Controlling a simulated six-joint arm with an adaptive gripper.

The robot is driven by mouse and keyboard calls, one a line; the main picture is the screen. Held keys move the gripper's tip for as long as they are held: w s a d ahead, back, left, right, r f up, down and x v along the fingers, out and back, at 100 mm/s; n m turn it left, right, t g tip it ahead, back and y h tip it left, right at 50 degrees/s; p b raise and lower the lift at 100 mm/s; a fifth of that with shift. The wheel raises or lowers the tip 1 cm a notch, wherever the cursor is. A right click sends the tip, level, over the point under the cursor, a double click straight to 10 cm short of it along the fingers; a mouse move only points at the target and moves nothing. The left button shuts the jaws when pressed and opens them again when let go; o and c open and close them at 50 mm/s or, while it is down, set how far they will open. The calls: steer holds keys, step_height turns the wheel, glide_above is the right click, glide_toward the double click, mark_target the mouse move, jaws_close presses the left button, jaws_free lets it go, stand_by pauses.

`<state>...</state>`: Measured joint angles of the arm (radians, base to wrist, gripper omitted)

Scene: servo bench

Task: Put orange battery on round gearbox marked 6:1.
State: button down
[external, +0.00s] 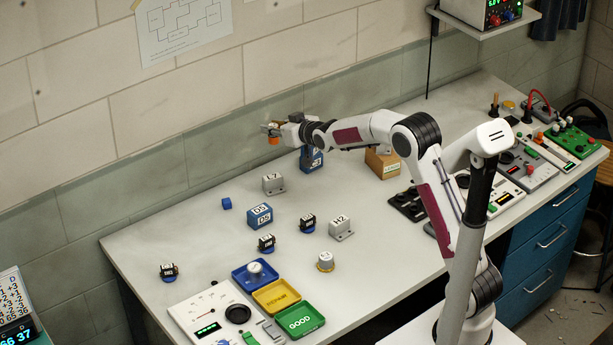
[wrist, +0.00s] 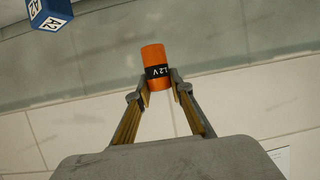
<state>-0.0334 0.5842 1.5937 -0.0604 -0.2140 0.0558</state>
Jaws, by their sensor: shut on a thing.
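My gripper (external: 272,131) is shut on the orange battery (wrist: 154,54), holding it between its fingertips. The battery is an orange cylinder with a black band marked 1.2 V. In the external view the orange battery (external: 273,141) hangs under the fingertips, in the air near the back wall. A small round grey gearbox (external: 325,262) with a yellowish base stands on the bench, right of the trays. Its label is too small to read surely. It is well below and to the right of my gripper in the picture, apart from it, with nothing visible on top.
A blue A2 box (wrist: 50,18) shows near my arm. Blue, yellow and green trays (external: 301,320) line the front.

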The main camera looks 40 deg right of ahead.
steer(key=shift+s+d+r, duration=0.95)
steer(key=shift+d+r, duration=0.25)
steer(key=shift+d, duration=1.15)
steer(key=n+g+y, duration=0.8)
steer(key=n+y, duration=0.4)
steer(key=n, duration=0.1)
glide_above(326, 256)
step_height(326, 256, down, 6)
steer(key=shift+f, duration=0.25)
steer(key=shift+f, duration=0.15)
steer(key=shift+f, duration=2.8)
steer(key=shift+f, duration=0.1)
steer(key=shift+f, duration=2)
